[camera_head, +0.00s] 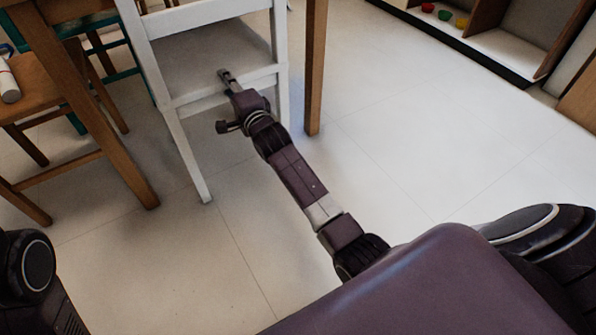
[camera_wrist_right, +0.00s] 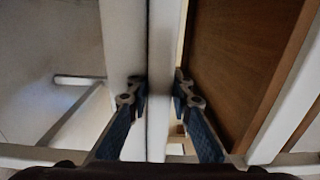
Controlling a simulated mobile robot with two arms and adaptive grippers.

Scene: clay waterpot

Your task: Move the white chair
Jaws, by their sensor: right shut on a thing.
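The white chair (camera_head: 181,137) stands upright on the floor at the upper left of the head view, with its top cut off by the frame. My right gripper (camera_head: 227,78) reaches it from below and is shut on its lower white rail. The right wrist view shows the two dark fingers (camera_wrist_right: 160,92) on either side of a white bar of the chair (camera_wrist_right: 161,35). The exact contact is hard to make out in the head view. My left gripper is not in view.
A brown wooden leg (camera_head: 315,70) stands close right of the chair, another (camera_head: 105,125) close left. A wooden chair (camera_head: 62,85) and a teal chair (camera_head: 133,72) are at the left. A low shelf (camera_head: 515,50) is at the upper right. The middle and right floor is clear.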

